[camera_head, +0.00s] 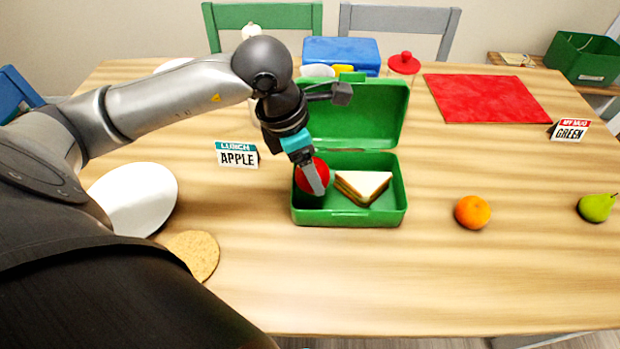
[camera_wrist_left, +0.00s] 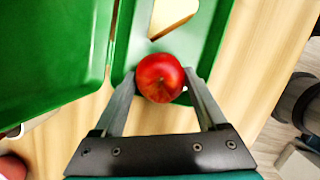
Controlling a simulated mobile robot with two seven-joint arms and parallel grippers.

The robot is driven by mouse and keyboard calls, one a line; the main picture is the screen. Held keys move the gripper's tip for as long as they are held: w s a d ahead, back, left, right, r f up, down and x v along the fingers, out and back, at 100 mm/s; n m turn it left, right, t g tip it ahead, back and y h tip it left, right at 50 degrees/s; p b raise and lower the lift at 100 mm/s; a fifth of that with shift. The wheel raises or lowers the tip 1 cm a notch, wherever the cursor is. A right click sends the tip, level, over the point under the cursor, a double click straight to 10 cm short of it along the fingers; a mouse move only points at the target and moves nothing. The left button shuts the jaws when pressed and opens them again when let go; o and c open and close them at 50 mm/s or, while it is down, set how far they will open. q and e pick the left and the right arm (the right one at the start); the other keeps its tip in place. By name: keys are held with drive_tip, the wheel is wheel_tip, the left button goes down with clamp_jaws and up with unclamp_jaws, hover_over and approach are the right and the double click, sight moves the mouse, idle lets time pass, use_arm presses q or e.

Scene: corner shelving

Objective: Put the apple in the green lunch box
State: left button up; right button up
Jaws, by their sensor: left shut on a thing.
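The open green lunch box (camera_head: 348,218) stands on the wooden table with its lid raised at the back. A sandwich half (camera_head: 362,186) lies in its right part; the box (camera_wrist_left: 215,42) and sandwich (camera_wrist_left: 172,14) also show in the wrist view. My left gripper (camera_head: 318,190) is shut on the red apple (camera_head: 304,178), at the left end of the box. In the wrist view the apple (camera_wrist_left: 160,77) sits between the fingertips of my left gripper (camera_wrist_left: 160,88). I cannot tell whether the apple touches the box floor. My right gripper is not in view.
A sign reading LUNCH APPLE (camera_head: 237,155) stands left of the box. An orange (camera_head: 472,212) and a pear (camera_head: 596,207) lie to the right. A white plate (camera_head: 135,200) and cork coaster (camera_head: 195,256) are left. A blue box (camera_head: 341,54) and red mat (camera_head: 485,98) are behind.

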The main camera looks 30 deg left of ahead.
use_arm(q)
drive_tip(key=shift+f+b, duration=0.55)
drive_tip(key=shift+f, duration=1.25)
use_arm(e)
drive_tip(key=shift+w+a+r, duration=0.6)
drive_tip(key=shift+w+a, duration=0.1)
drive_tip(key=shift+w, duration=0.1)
use_arm(q)
drive_tip(key=shift+f, duration=0.1)
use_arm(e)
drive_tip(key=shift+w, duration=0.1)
use_arm(q)
drive_tip(key=o, duration=1.3)
drive_tip(key=shift+o, duration=0.2)
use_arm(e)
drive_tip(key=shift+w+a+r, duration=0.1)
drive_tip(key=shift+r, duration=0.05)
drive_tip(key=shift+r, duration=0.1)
use_arm(q)
drive_tip(key=shift+r, duration=0.2)
drive_tip(key=p+v, duration=0.3)
drive_tip(key=v, duration=0.8)
drive_tip(key=shift+s+r, duration=0.15)
drive_tip(key=shift+r, duration=0.25)
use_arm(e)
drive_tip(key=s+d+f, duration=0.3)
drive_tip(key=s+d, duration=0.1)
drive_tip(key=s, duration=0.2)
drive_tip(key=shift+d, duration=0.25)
